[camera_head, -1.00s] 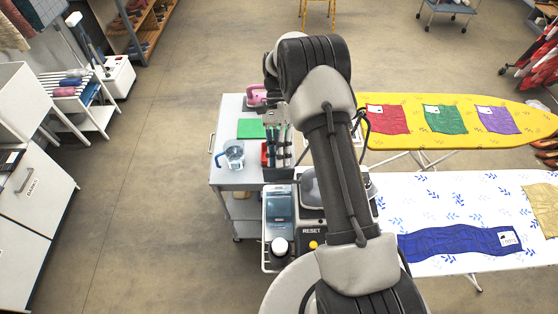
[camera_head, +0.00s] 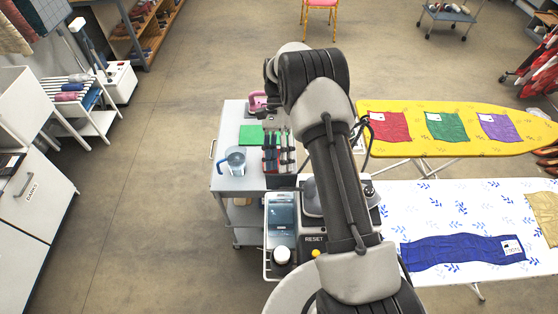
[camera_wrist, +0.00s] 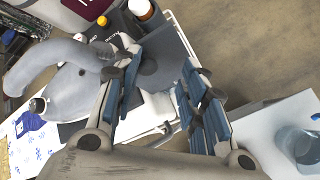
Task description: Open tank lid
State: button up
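The tank (camera_head: 281,214) is a see-through blue box on the steam station, left of my arm in the head view. Its top looks closed. In the wrist view a dark grey flat surface (camera_wrist: 166,58) lies beyond and between my fingers; I cannot tell for certain whether it is the tank lid. My gripper (camera_wrist: 161,78) is open, with its two blue-padded fingers apart and nothing seen between them. I see no contact with the lid.
Next to the tank are a white-capped bottle (camera_head: 282,255) and a yellow button (camera_head: 316,253). A grey cart (camera_head: 228,183) behind carries a blue jug (camera_head: 236,160), a green cloth (camera_head: 251,135) and a tool rack. Ironing boards stand right; open floor lies left.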

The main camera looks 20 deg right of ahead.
jog(key=shift+o, duration=0.6)
jog(key=shift+d+f, duration=0.4)
jog(key=shift+f, duration=0.1)
jog(key=shift+d+r, duration=0.1)
jog(key=shift+r, duration=0.05)
jog(key=shift+w, duration=0.1)
jog(key=v, duration=0.7)
jog(key=shift+r, duration=0.25)
jog(key=shift+w, duration=0.1)
